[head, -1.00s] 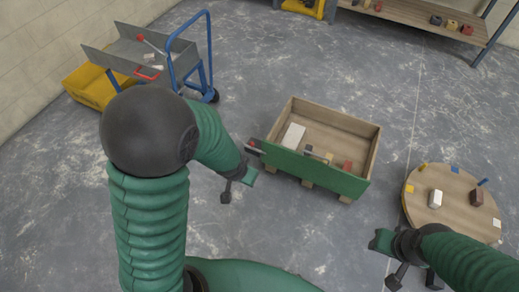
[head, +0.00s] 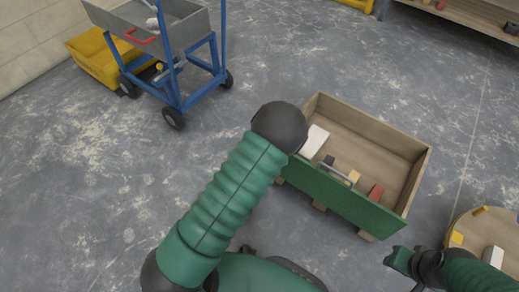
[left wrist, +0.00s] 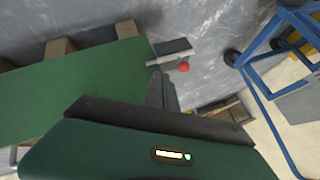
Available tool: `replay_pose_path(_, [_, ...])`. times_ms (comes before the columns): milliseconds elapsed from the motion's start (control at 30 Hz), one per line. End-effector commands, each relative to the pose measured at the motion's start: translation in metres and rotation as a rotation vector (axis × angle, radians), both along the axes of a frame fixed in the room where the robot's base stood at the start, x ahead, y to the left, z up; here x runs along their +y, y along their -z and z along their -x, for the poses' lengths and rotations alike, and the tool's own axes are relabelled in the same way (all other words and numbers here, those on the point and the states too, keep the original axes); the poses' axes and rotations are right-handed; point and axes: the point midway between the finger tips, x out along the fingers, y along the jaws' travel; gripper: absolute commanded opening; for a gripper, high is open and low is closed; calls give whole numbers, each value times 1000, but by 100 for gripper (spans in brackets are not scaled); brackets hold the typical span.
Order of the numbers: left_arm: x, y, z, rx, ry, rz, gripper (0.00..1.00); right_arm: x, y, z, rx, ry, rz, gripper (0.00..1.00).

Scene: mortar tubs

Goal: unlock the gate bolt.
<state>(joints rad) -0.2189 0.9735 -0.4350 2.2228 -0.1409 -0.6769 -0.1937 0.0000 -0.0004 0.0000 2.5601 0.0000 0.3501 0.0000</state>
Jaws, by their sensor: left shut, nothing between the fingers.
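The crate's green front panel (head: 335,200) is the gate; it also fills the left of the left wrist view (left wrist: 75,90). In the left wrist view the bolt (left wrist: 160,61) is a pale grey rod at the panel's end, with a red knob (left wrist: 184,67) and a dark plate (left wrist: 173,46) beside it. My left gripper (left wrist: 157,76) is shut and empty, its tips just short of the bolt; contact is not clear. In the head view my left arm hides that gripper and the bolt. My right gripper (head: 398,260) is right of the crate, apart from it; its jaw state is unclear.
The wooden crate (head: 418,172) holds a white block (head: 315,141) and several small blocks. A blue-framed cart (head: 172,90) with a grey tray stands at the back left, beside a yellow tub (head: 90,62). A round wooden table (head: 470,238) is at right. Floor between cart and crate is clear.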

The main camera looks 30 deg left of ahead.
Motion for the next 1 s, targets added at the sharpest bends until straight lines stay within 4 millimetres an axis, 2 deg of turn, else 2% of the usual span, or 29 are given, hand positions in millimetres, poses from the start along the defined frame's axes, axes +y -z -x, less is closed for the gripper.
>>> replay_pose_path(167, [0,1,-1,1,-1,1,0,0,0,0,0,0,0,36])
replay_pose_path(267, [2,9,-6,0,-1,2,0,0,7,0,0,0,0,36])
replay_pose_path(733, [22,87,-63,0,-3,2,0,0,72,0,1,0,0,36])
replay_pose_path(833, [40,77,-72,-4,-6,2,0,0,79,0,1,0,0,36])
replay_pose_path(1000, [53,71,-81,-1,-3,2,0,0,85,0,0,0,0,36])
